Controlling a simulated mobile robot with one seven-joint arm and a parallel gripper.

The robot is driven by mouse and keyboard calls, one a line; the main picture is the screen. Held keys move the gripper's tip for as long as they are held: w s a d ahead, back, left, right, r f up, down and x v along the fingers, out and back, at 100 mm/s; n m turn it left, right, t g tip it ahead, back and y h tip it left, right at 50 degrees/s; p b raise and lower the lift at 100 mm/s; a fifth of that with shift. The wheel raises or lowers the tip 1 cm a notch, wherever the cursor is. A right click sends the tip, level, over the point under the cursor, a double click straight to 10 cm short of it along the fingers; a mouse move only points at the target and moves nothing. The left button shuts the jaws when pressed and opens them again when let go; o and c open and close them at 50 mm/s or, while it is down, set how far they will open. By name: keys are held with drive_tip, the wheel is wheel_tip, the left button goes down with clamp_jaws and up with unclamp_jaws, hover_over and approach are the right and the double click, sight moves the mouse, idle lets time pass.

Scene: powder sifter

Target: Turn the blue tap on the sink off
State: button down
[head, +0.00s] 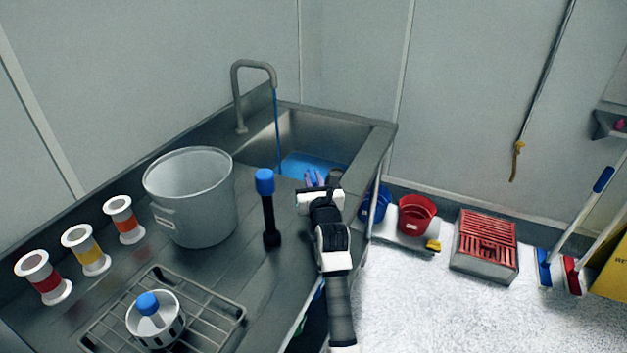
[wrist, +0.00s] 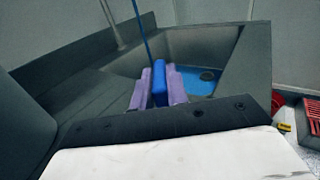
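The sink (head: 350,130) is set into the far end of the grey counter. A grey spout (head: 254,66) arches over it, and a thin blue stream (head: 278,130) runs down into blue liquid (head: 310,165) in the basin. My gripper (head: 314,178) is at the near edge of the sink. In the wrist view, the blue tap (wrist: 160,84) stands as an upright blue handle between the purple fingers of my gripper (wrist: 159,88). A finger lies close against each side, with no gap visible. The tap's base is hidden behind my gripper.
A black post with a blue top (head: 265,182) stands left of my gripper. A large grey pot (head: 190,200) stands farther left, with several spools and a wire rack (head: 215,305) nearby. Buckets (head: 416,214) and a red-topped box (head: 486,240) sit on the floor to the right.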

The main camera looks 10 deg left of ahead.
drive_tip(key=shift+d+y+b, duration=0.1)
drive_tip(key=shift+y+b, duration=0.2)
drive_tip(key=shift+b, duration=0.1)
drive_tip(key=n+g+y+b, duration=0.1)
drive_tip(key=n+y+b, duration=0.1)
drive_tip(key=b, duration=0.1)
drive_tip(key=n+g+y+b, duration=0.1)
drive_tip(key=shift+w+d+f+g, duration=0.15)
drive_tip(key=shift+d+f+g, duration=0.05)
drive_tip(key=shift+f+g, duration=0.1)
drive_tip(key=n+g+y+b, duration=0.1)
drive_tip(key=b, duration=0.2)
drive_tip(key=n+g+y+b, duration=0.2)
drive_tip(key=b, duration=0.1)
drive_tip(key=shift+w+d+f+y+b, duration=0.15)
drive_tip(key=shift+w+y+b, duration=0.05)
drive_tip(key=shift+y+b, duration=0.15)
drive_tip(key=n+g+y+b, duration=0.1)
drive_tip(key=g+b, duration=0.1)
drive_tip(key=n+g+b, duration=0.1)
drive_tip(key=b, duration=0.1)
drive_tip(key=shift+w+n+g+y, duration=0.15)
drive_tip(key=shift+n+g+y, duration=0.15)
drive_tip(key=shift+g+y, duration=0.1)
drive_tip(key=n+g+b, duration=0.1)
drive_tip(key=r+n+g+y+b, duration=0.1)
drive_tip(key=g, duration=0.1)
drive_tip(key=shift+w+g+b, duration=0.1)
drive_tip(key=shift+g+b, duration=0.2)
drive_tip(key=shift+b, duration=0.1)
